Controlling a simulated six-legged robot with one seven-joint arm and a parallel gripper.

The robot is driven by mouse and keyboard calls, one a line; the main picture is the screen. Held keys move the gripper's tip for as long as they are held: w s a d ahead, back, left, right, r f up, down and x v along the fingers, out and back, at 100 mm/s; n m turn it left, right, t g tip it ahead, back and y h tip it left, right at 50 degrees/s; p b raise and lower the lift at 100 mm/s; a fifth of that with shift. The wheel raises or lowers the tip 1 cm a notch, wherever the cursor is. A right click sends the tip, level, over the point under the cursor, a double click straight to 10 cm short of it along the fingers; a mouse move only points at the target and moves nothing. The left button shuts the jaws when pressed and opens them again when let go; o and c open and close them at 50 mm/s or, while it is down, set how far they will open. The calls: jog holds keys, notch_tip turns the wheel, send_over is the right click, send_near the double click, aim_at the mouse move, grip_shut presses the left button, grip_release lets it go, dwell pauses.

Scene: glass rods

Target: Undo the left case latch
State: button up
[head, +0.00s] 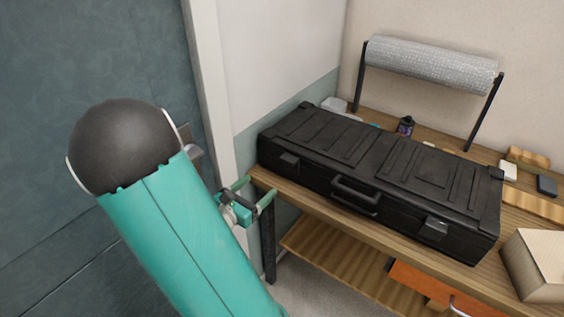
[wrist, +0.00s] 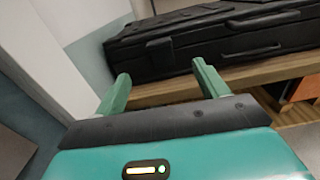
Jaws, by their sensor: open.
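A long black hard case (head: 380,178) lies shut on a wooden bench, its front towards me. Its left latch (head: 289,161) is on the front face near the left end; it also shows in the wrist view (wrist: 160,47), beyond and between my fingers. Whether the latch is fastened is too small to tell. The right latch (head: 433,229) and a handle (head: 355,193) are on the same face. My gripper (head: 250,192) is open and empty, in front of the bench's left end, lower than the left latch and apart from the case. Its two green fingers show in the wrist view (wrist: 158,85).
The bench (head: 318,203) has a front edge just below the case and a lower shelf (head: 325,256). A bubble-wrap roll (head: 432,66) stands behind the case. A cardboard box (head: 537,265) is at the right. A white wall post (head: 214,90) is close left of my gripper.

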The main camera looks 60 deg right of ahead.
aim_at(286, 161)
jog(key=d, duration=0.4)
jog(key=s+d, duration=0.1)
jog(key=d, duration=0.4)
jog(key=s+d, duration=0.1)
jog(key=d, duration=0.3)
jog(key=shift+d, duration=0.4)
jog(key=shift+c, duration=0.4)
jog(key=c, duration=1.3)
